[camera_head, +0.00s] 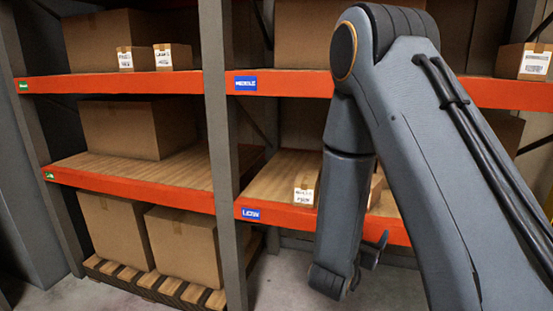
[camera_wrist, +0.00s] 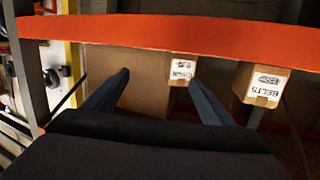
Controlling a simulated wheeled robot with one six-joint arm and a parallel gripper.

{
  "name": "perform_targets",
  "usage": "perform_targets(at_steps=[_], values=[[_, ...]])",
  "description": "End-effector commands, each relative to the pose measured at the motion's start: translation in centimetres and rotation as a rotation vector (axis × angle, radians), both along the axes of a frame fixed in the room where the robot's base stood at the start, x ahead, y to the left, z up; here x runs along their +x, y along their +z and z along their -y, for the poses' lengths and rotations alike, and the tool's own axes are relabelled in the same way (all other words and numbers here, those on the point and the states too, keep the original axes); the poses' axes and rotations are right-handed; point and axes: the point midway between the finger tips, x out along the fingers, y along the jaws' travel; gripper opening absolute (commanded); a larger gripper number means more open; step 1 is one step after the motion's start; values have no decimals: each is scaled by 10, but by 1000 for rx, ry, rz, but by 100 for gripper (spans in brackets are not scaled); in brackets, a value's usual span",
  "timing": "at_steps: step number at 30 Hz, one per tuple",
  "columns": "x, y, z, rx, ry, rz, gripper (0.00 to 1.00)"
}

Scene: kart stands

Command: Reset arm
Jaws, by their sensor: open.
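My arm fills the right half of the head view, with its forearm hanging down in front of the shelves. My gripper (camera_head: 374,250) shows only in part there, low beside the forearm. In the wrist view my gripper (camera_wrist: 160,82) has its two dark fingers spread apart with nothing held between them. A large brown box (camera_wrist: 140,85) and a small labelled box (camera_wrist: 183,68) appear beyond the fingers. Another small box marked BELTS (camera_wrist: 262,85) is to the right of the right finger.
An orange-edged rack (camera_head: 130,190) holds cardboard boxes on several levels. A grey upright (camera_head: 220,150) divides the bays. Large boxes (camera_head: 185,245) stand on a pallet low left. Grey floor (camera_head: 290,285) is clear below.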

Motion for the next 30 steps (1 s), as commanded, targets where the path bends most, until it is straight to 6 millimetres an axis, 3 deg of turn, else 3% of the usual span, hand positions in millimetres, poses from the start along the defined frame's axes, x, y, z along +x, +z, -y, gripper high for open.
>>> perform_targets(at_steps=[9, 14, 20, 25, 30], values=[[3, -10, -20, 172, 112, -175, 77], [-10, -13, -44, 287, 221, -343, 77], [-59, -12, -74, 396, 372, -620, 77], [-124, -3, -85, 433, 470, -878, 77], [-197, 13, -78, 432, 521, -1131, 77]])
